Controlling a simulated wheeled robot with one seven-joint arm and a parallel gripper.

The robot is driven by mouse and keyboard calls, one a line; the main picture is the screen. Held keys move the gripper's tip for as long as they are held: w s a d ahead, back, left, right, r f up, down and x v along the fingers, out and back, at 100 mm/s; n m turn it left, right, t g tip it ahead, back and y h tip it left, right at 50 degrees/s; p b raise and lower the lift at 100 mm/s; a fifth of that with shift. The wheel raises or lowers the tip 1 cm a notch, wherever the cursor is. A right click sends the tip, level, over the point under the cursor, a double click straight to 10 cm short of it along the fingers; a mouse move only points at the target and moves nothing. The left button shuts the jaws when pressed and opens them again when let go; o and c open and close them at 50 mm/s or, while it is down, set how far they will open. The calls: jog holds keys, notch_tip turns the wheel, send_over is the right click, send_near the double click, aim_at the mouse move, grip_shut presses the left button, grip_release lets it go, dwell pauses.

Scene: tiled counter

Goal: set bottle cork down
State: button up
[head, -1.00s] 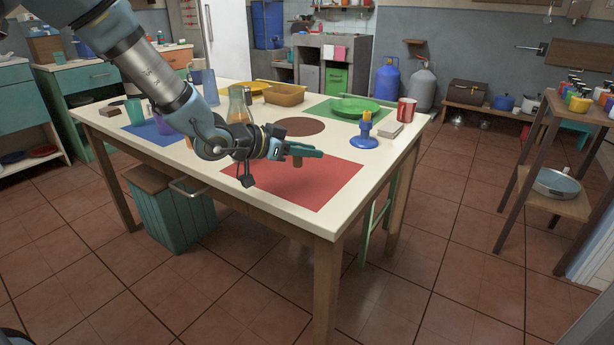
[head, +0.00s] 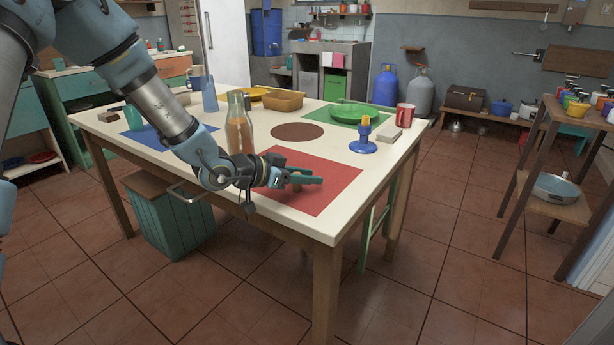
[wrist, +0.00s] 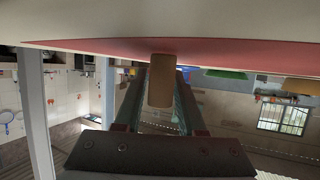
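The bottle cork (wrist: 160,82) is a small tan-brown block between the two fingers of my gripper (wrist: 161,88). The wrist view shows the scene upside down, with the cork's end at the red mat's surface. In the head view my gripper (head: 298,179) is low over the red mat (head: 325,195), its fingers closed around the cork. The fingers hide much of the cork there, and I cannot tell exactly how firmly it touches the mat. The glass bottle (head: 239,138) with brown contents stands upright on the table behind my gripper.
A blue candle holder (head: 363,143) stands right of the red mat. A red mug (head: 405,115), green plate (head: 353,112), tan tray (head: 283,101) and blue cup (head: 209,97) stand farther back. The brown round mat (head: 298,132) is bare. The red mat's right part is free.

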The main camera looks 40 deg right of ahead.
jog(key=shift+o, duration=1.1)
